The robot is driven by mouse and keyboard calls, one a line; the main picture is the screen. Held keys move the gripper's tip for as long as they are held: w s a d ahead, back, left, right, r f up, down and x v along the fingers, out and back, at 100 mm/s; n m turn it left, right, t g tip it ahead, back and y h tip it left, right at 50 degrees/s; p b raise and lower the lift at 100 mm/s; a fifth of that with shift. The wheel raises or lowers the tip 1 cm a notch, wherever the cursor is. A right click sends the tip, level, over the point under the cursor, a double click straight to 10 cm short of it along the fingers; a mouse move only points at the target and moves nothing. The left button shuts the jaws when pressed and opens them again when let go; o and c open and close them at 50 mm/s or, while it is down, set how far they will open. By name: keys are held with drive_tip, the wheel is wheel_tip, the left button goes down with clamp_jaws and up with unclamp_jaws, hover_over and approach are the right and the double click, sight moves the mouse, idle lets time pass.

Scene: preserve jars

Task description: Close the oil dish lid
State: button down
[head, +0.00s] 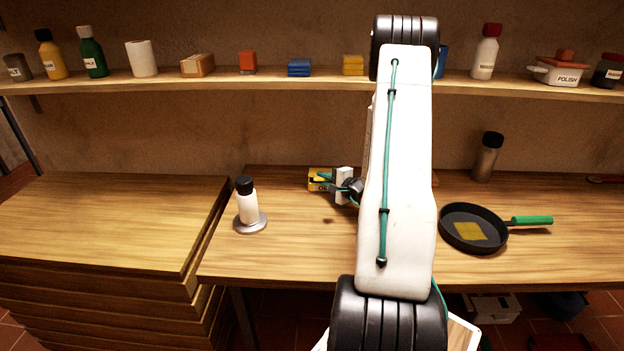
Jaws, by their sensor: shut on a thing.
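My gripper (327,184) is left of my arm, low over the back part of the wooden table, with its fingers pointing left. It is shut on a small yellow-orange thing (317,174) with dark and teal parts at the fingers. I cannot tell whether this is the oil dish or its lid, and the lid's angle is too small to make out. No other oil dish is clearly recognisable on the table, and my arm hides part of the table's middle.
A white bottle with a black cap (248,203) stands on a round base at the left. A dark pan (462,240) with a green handle holds a yellow square at the right. A brown jar (487,158) stands behind it. A shelf (220,84) with several containers runs above.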

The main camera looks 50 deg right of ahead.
drive_tip(key=shift+f, duration=0.1)
drive_tip(key=c, duration=1.7)
unclamp_jaws()
drive_tip(key=shift+v, duration=3.8)
